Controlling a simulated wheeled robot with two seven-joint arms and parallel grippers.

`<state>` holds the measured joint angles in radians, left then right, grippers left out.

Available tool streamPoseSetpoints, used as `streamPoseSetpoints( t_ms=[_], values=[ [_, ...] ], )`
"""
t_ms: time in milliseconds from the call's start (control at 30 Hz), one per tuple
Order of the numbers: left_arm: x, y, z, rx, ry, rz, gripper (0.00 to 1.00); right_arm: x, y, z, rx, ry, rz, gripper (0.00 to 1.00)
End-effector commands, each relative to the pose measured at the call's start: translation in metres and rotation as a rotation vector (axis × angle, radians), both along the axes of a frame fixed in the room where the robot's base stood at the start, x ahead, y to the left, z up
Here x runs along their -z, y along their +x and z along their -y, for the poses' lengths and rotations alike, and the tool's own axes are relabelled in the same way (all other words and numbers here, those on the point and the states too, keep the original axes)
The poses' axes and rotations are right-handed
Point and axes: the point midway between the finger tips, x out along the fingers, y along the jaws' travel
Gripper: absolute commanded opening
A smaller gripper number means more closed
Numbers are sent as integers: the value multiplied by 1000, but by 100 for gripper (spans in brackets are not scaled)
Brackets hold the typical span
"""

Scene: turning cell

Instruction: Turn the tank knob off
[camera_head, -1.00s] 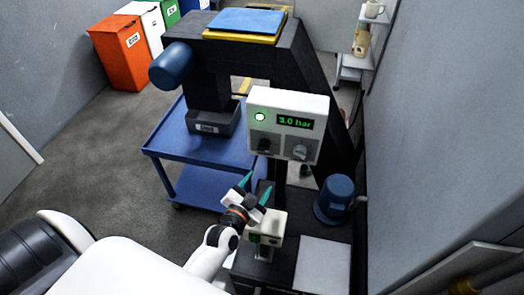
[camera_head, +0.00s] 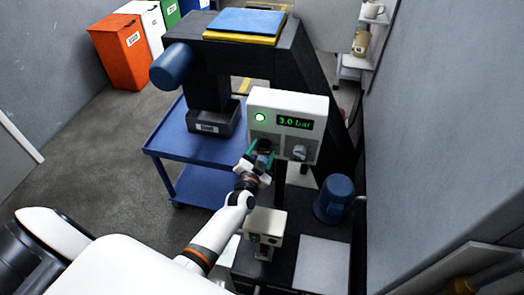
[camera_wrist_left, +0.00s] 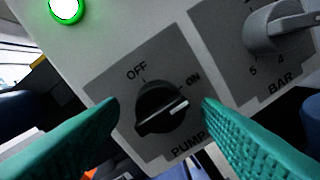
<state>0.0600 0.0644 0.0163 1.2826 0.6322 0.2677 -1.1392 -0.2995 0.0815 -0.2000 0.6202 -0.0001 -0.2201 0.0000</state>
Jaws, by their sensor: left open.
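A white control box (camera_head: 287,104) carries two knobs on its front. The left one is a black knob (camera_wrist_left: 162,108) on a grey plate marked PUMP, OFF and ON; no label reading tank shows. Its white mark points right, toward the ON side. In the head view the black knob (camera_head: 265,144) is partly behind my fingers. My left gripper (camera_head: 262,154) is open in front of it. In the left wrist view the green fingertips (camera_wrist_left: 160,112) stand on either side of the knob, with no clear contact. My right gripper is out of view.
A grey knob (camera_wrist_left: 275,28) marked BAR sits right of the black one. A green lamp (camera_head: 260,117) is lit beside a display (camera_head: 295,122) reading 3.0 bar. A smaller white box (camera_head: 265,222) stands below, with a blue cylinder (camera_head: 334,198) to its right.

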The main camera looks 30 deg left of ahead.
Motion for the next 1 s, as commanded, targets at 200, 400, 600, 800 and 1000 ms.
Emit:
streamPoseSetpoints(
  t_ms=[200,400,600,800,1000],
  values=[
    [0,7,-1,-1,-1,-1,58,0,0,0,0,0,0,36],
    [0,7,-1,-1,-1,-1,53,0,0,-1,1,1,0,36],
    [0,6,-1,-1,-1,-1,20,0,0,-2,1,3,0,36],
    [0,6,-1,0,-7,1,14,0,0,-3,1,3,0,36],
    [1,6,-1,0,-57,14,14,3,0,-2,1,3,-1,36]
  ],
)
